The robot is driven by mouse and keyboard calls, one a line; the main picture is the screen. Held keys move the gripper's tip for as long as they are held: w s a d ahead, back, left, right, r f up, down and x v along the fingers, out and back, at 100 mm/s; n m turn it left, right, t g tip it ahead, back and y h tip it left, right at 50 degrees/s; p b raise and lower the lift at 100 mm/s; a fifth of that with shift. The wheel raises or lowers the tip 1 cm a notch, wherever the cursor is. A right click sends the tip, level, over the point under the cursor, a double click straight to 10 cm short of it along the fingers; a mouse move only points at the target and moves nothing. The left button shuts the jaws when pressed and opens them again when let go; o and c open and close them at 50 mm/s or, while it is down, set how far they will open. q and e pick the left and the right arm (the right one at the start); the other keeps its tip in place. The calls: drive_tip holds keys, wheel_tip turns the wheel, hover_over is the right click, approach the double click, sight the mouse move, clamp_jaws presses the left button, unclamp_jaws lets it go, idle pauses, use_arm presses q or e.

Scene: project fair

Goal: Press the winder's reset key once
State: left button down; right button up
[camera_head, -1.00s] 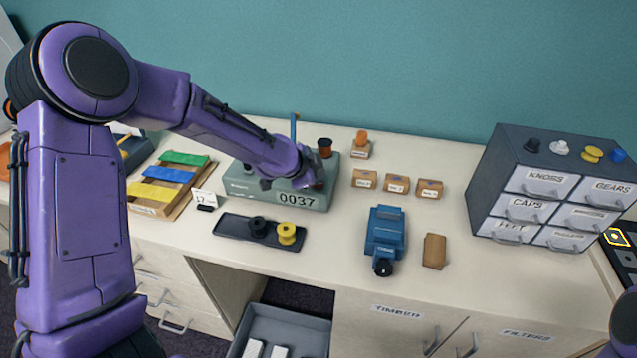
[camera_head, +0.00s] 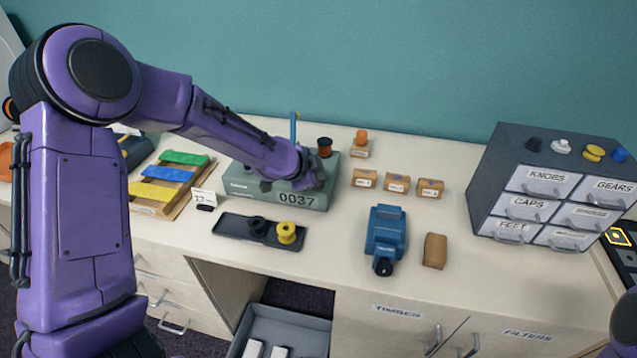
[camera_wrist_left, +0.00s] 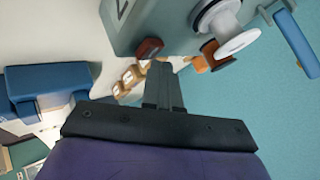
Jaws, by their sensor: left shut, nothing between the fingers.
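The winder (camera_head: 240,186) is a grey-green box on the table with a counter reading 0037 (camera_head: 297,199). It also shows upside down in the left wrist view (camera_wrist_left: 160,18), with its spool shaft and blue crank handle (camera_wrist_left: 297,43). A small dark red block (camera_wrist_left: 150,48), which looks like the reset key, sits at the winder's edge. My left gripper (camera_wrist_left: 163,72) is shut and empty, its fingertips close beside this block; I cannot tell whether they touch. In the head view my left wrist (camera_head: 295,165) hides the winder's right part. My right gripper is out of view.
A black tray (camera_head: 232,228) with a black and a yellow spool (camera_head: 286,233) lies in front. A blue device (camera_head: 386,232), small cardboard boxes (camera_head: 397,184) and a drawer cabinet (camera_head: 510,160) stand to the right. Coloured strips on a rack (camera_head: 185,158) lie to the left.

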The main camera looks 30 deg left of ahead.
use_arm(q)
drive_tip(key=shift+f+b, duration=0.35)
drive_tip(key=shift+f, duration=0.1)
idle(0.5)
idle(0.3)
drive_tip(key=shift+s+r+p, duration=0.1)
drive_tip(key=shift+r+p, duration=0.75)
drive_tip(key=shift+r, duration=0.05)
wheel_tip(320, 180, up, 5)
drive_tip(key=p, duration=0.4)
drive_tip(key=shift+r+p, duration=0.1)
drive_tip(key=shift+p, duration=0.25)
